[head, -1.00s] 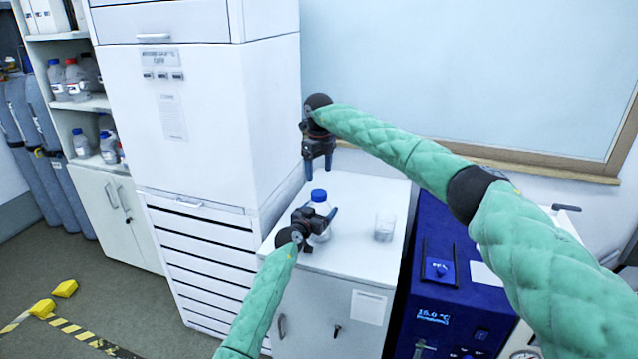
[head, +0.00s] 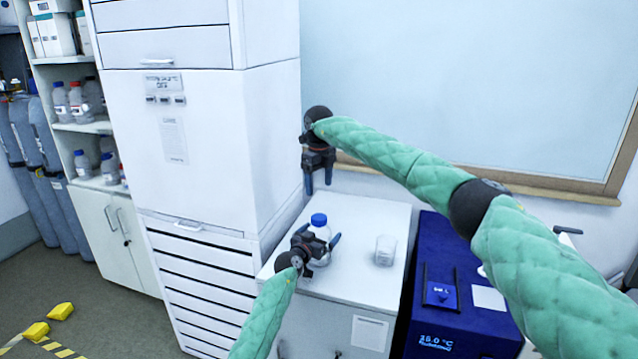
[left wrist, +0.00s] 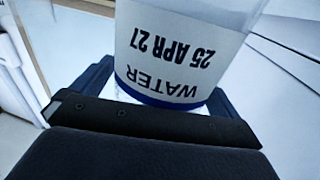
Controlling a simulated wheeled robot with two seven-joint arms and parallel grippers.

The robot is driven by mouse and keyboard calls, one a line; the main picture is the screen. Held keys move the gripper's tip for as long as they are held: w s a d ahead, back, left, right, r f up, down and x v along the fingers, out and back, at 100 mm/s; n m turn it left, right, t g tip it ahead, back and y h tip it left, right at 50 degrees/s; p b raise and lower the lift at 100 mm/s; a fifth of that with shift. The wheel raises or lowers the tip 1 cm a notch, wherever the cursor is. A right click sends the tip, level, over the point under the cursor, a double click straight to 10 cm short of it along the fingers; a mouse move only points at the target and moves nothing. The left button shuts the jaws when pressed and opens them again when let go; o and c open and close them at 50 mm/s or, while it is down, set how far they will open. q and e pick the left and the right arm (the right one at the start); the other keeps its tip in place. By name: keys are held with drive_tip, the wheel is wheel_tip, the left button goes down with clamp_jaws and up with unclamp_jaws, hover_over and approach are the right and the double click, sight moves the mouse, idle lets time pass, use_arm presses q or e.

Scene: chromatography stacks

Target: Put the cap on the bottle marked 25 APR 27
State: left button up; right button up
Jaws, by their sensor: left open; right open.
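A clear bottle (head: 322,236) stands on the white cabinet in the head view, with a blue cap (head: 319,220) at its top. I cannot tell how firmly the cap is seated. The left wrist view shows the bottle's label (left wrist: 172,60) upside down, reading WATER 25 APR 27. My left gripper (head: 322,245) is open at the bottle, its fingers on either side; contact is unclear. The bottle also shows between its fingers in the left wrist view (left wrist: 195,10). My right gripper (head: 319,188) is open and empty, fingers pointing down, above and behind the bottle.
A clear beaker (head: 385,251) stands right of the bottle on the white cabinet (head: 350,285). A tall white drawer unit (head: 190,120) rises on the left. A dark blue instrument (head: 440,250) stands to the right. The cabinet top between bottle and beaker is clear.

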use_arm(q)
drive_tip(key=shift+s, duration=0.1)
drive_tip(key=v, duration=0.7)
drive_tip(key=shift+s+a, duration=0.25)
